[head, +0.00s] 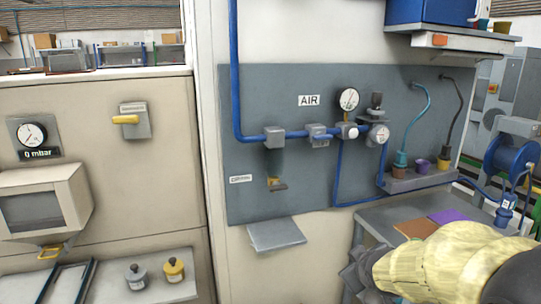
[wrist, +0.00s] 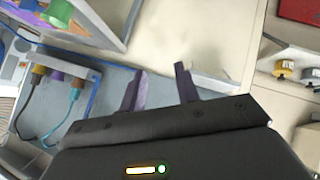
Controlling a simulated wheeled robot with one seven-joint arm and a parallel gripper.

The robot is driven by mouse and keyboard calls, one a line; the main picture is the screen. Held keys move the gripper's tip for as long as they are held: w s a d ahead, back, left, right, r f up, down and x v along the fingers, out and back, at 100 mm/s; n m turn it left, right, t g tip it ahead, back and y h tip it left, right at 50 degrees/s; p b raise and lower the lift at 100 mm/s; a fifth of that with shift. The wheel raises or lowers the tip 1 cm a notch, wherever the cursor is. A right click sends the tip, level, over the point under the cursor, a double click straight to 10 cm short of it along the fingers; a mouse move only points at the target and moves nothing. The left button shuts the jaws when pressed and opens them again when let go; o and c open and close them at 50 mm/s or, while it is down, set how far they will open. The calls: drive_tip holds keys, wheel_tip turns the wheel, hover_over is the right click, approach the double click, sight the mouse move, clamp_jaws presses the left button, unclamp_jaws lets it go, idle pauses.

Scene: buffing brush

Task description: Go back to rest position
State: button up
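My gripper (wrist: 160,70) shows in the wrist view with its two dark fingers apart and nothing between them. Beyond the fingers are the grey-blue panel and a pale wall. In the head view my yellow arm reaches in at the lower right, in front of a grey bench (head: 375,215). A grey part of its end shows at the left of the yellow sleeve, but the fingers cannot be made out there. No buffing brush can be made out in either view.
The grey air panel (head: 255,85) carries blue pipes, gauges (head: 349,99) and a small shelf (head: 277,234). Cups and hoses stand on a ledge (head: 420,178) at its right. A blue hose reel (head: 510,165) is at the far right. Two weights (head: 174,270) sit on the left ledge.

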drive_tip(key=s+a+f+m+g, duration=0.3)
drive_tip(key=s+f+g, duration=0.15)
drive_tip(key=s, duration=0.35)
drive_tip(key=s+a+f+m+g, duration=0.2)
drive_tip(key=s+f+m+g, duration=0.1)
drive_tip(key=s+f, duration=0.4)
drive_tip(key=w+d+r+p+v, duration=0.1)
drive_tip(key=w+p+v, duration=0.2)
drive_tip(key=p+v, duration=1.3)
drive_tip(key=shift+y, duration=0.4)
drive_tip(key=shift+w, duration=0.15)
drive_tip(key=shift+c, duration=0.4)
